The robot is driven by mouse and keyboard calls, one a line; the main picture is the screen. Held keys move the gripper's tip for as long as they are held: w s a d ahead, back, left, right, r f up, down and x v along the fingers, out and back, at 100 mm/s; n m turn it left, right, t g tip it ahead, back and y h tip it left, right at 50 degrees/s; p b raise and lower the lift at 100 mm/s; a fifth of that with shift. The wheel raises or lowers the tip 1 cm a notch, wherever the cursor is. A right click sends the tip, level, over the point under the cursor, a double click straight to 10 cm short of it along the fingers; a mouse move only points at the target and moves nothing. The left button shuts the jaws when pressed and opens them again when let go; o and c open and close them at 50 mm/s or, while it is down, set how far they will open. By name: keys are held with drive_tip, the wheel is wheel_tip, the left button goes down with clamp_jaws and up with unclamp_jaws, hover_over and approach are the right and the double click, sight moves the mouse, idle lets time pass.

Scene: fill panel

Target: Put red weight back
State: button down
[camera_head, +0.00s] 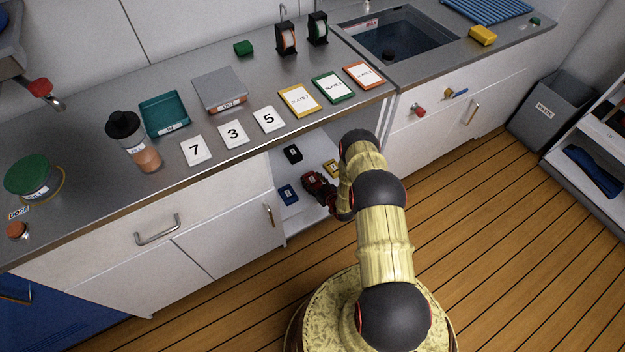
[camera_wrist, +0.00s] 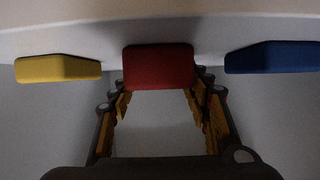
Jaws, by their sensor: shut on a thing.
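The red weight (camera_wrist: 158,67) is between the fingertips of my gripper (camera_wrist: 159,88) in the wrist view. My gripper is shut on it. In the head view my gripper (camera_head: 320,187) reaches into the open cabinet under the counter, and the red weight is hard to tell from the red and dark gripper there. In the wrist view the red weight is at the pale shelf surface (camera_wrist: 215,22), between a yellow weight (camera_wrist: 58,69) and a blue weight (camera_wrist: 272,57). I cannot tell whether it rests fully on the shelf.
In the head view the blue weight (camera_head: 288,194), a black weight (camera_head: 293,153) and the yellow weight (camera_head: 331,168) stand on the cabinet shelf around my gripper. A closed cabinet door (camera_head: 228,227) is to the left. The counter (camera_head: 250,140) above holds number cards, plates and a shaker.

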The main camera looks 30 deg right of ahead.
drive_tip(key=shift+w+r, duration=0.2)
drive_tip(key=c, duration=0.9)
unclamp_jaws()
drive_tip(key=shift+s+f, duration=0.2)
drive_tip(key=shift+s, duration=0.05)
drive_tip(key=shift+s+r, duration=0.2)
drive_tip(key=p+v, duration=0.4)
drive_tip(key=v, duration=0.7)
drive_tip(key=shift+s, duration=0.3)
